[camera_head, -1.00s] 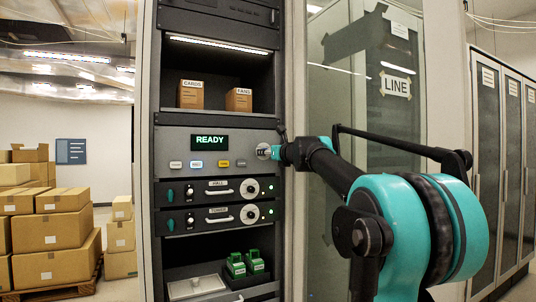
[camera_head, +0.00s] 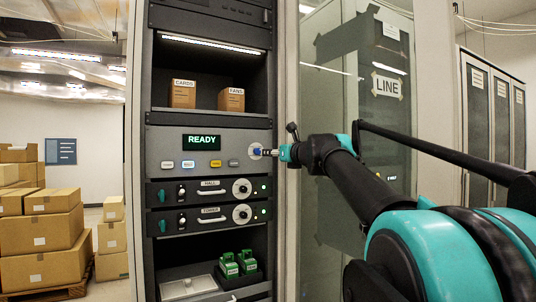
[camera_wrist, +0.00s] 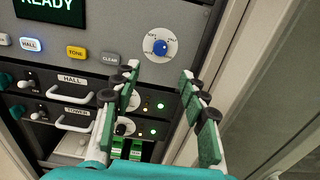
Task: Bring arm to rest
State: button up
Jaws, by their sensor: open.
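My gripper (camera_wrist: 162,82) is open and empty, with its two green-padded fingers apart in the wrist view. It points at the grey control panel. The blue rotary knob (camera_wrist: 161,47) on its white round dial is beyond the fingertips and apart from them. In the head view my gripper (camera_head: 277,152) is just right of the dial (camera_head: 256,151), and my black and teal arm reaches in from the lower right. The panel display (camera_head: 201,142) reads READY. The HALL button (camera_wrist: 31,44) glows blue-white and the TONE button (camera_wrist: 76,52) is amber.
Below the panel are the HALL unit (camera_head: 211,191) and TOWER unit (camera_head: 212,217), with handles and dials. Green devices (camera_head: 237,263) stand on the lower shelf, small boxes (camera_head: 182,95) above. A glass door (camera_head: 330,200) is close on the right. Cartons (camera_head: 45,235) stand at left.

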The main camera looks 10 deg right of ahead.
jog(key=shift+s+d, duration=0.2)
jog(key=shift+s, duration=0.45)
jog(key=shift+f, duration=0.1)
jog(key=s+a+f+n+g, duration=0.3)
jog(key=f+n, duration=0.3)
jog(key=f, duration=0.6)
jog(key=s+a+f+n+g, duration=0.25)
jog(key=f+n, duration=0.45)
jog(key=f, duration=0.5)
jog(key=s+a+f+n+g, duration=0.35)
jog(key=f+n, duration=0.25)
jog(key=f, duration=0.6)
jog(key=s+d+f+n+g+h, duration=0.1)
jog(key=s+d+f+n+h, duration=0.1)
jog(key=s+f, duration=0.5)
jog(key=s+d+f+n+g+h, duration=0.1)
jog(key=s+d+f+n, duration=0.3)
jog(key=s+f+n, duration=0.3)
jog(key=s+d+f+n+g+h, duration=0.2)
jog(key=s+f, duration=0.5)
jog(key=f, duration=0.5)
jog(key=shift+d+n+h, duration=0.3)
jog(key=shift+d+n, duration=0.2)
jog(key=shift+n, duration=0.7)
